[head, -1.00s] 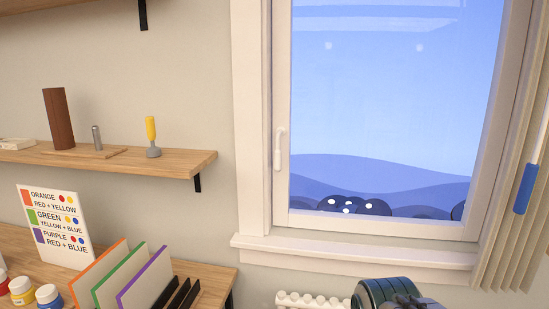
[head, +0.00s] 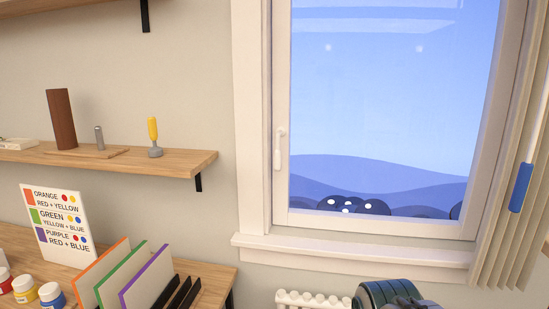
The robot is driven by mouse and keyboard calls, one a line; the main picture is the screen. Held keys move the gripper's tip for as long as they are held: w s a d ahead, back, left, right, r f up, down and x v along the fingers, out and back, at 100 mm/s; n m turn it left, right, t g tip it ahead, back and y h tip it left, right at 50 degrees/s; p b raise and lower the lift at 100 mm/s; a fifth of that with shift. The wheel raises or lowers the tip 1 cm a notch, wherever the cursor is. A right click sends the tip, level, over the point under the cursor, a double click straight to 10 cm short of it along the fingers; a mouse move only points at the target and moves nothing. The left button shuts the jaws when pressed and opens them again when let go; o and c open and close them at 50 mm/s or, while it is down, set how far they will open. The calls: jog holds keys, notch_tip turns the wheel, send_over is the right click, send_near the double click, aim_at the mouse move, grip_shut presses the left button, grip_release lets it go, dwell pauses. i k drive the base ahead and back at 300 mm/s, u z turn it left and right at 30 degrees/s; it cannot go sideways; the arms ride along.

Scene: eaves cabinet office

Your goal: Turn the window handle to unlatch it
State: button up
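The window handle (head: 279,149) is a white lever on the left side of the window frame. It hangs down, close to vertical, and nothing touches it. The window (head: 385,110) looks closed, with blue hills and sky behind the pane. Part of my arm, dark green and grey, shows at the bottom edge right of centre, below the sill and well apart from the handle. My gripper's fingers cannot be made out in this view.
The window sill (head: 350,257) juts out below the window. A white radiator (head: 312,299) is under it. A wooden shelf (head: 185,164) ends left of the window, above a desk with dividers (head: 130,277). A beige blind (head: 507,240) with a blue piece (head: 520,188) hangs at right.

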aim_at(280, 132)
jog(key=z, duration=0.55)
jog(key=k, duration=1.2)
jog(key=z, duration=0.05)
jog(key=i, duration=0.4)
jog(key=u, duration=0.85)
jog(key=i, duration=0.8)
jog(key=z, duration=0.5)
jog(key=i, duration=0.8)
jog(key=z, duration=0.65)
